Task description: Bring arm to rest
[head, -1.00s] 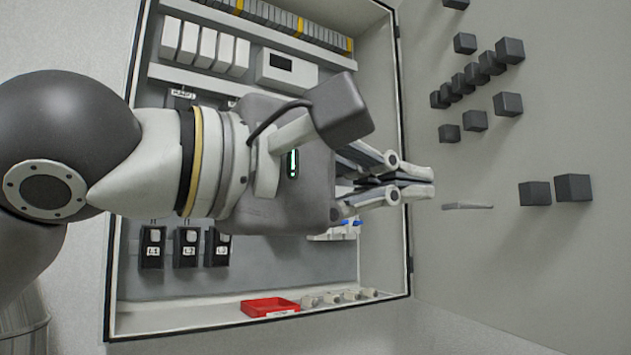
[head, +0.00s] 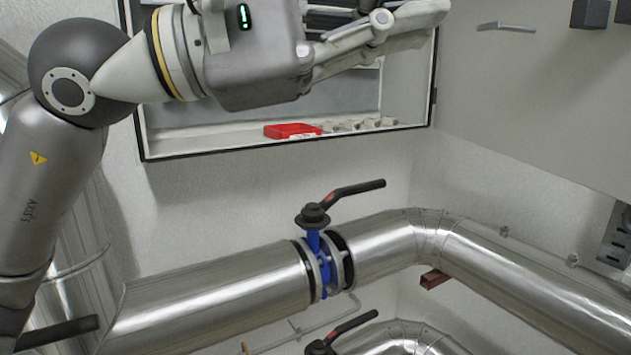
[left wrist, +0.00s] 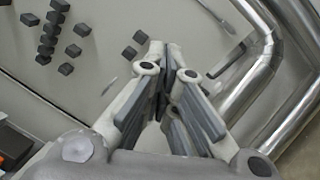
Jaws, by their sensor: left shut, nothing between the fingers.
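My left gripper (head: 408,20) is at the top of the head view, in front of the open cabinet (head: 290,150), with its fingers pointing right. It is shut and empty. In the left wrist view the gripper (left wrist: 170,55) shows its fingers together with nothing between them. The left arm comes in from the left edge of the head view. My right gripper is not in view.
A red tray (head: 290,131) sits on the cabinet's bottom ledge. Below run insulated metal pipes (head: 215,295) with a blue valve (head: 322,262) and its black lever (head: 345,192). Dark blocks (left wrist: 50,38) are on the panel. Space between gripper and valve is clear.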

